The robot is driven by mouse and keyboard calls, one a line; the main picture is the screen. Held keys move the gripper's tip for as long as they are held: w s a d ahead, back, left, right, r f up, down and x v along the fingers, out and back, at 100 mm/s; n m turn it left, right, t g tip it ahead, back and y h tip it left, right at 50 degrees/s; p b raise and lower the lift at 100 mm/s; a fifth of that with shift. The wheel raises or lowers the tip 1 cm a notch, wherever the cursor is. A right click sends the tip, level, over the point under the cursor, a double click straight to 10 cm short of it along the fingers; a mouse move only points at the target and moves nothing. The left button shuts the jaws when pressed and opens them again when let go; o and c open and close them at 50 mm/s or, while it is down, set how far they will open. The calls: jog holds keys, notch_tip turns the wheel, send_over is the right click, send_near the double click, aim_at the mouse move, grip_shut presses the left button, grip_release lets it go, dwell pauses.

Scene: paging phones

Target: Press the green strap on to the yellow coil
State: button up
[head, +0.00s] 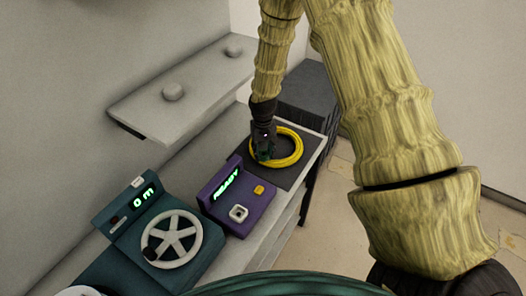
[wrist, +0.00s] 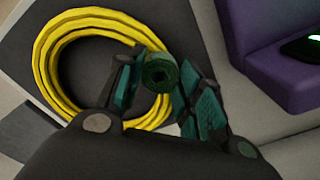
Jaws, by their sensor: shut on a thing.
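The yellow coil (head: 290,147) lies flat on a dark mat on the bench. In the wrist view the coil (wrist: 47,68) fills the left side, and part of its near right rim is hidden behind my gripper. My gripper (head: 262,152) points down at the coil's left edge. In the wrist view its teal-padded fingers (wrist: 160,82) are closed around a rolled green strap (wrist: 161,73). The strap is seen end on, at the coil's right edge. I cannot tell whether it touches the coil.
A purple box (head: 234,196) with a lit "READY" display, a yellow button and a white knob stands nearby. A teal machine with a handwheel (head: 172,239) stands nearer. A grey shelf (head: 185,88) juts from the wall above. The dark mat (head: 296,175) has bare room beside the coil.

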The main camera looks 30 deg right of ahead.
aim_at(263, 153)
jog(key=shift+f, duration=0.25)
dwell(0.8)
jog(key=o, duration=0.8)
jog(key=shift+o, duration=0.6)
jog(key=o, duration=0.4)
jog(key=shift+w+r, duration=0.1)
jog(key=shift+r+p, duration=2.15)
jog(key=shift+r, duration=1.3)
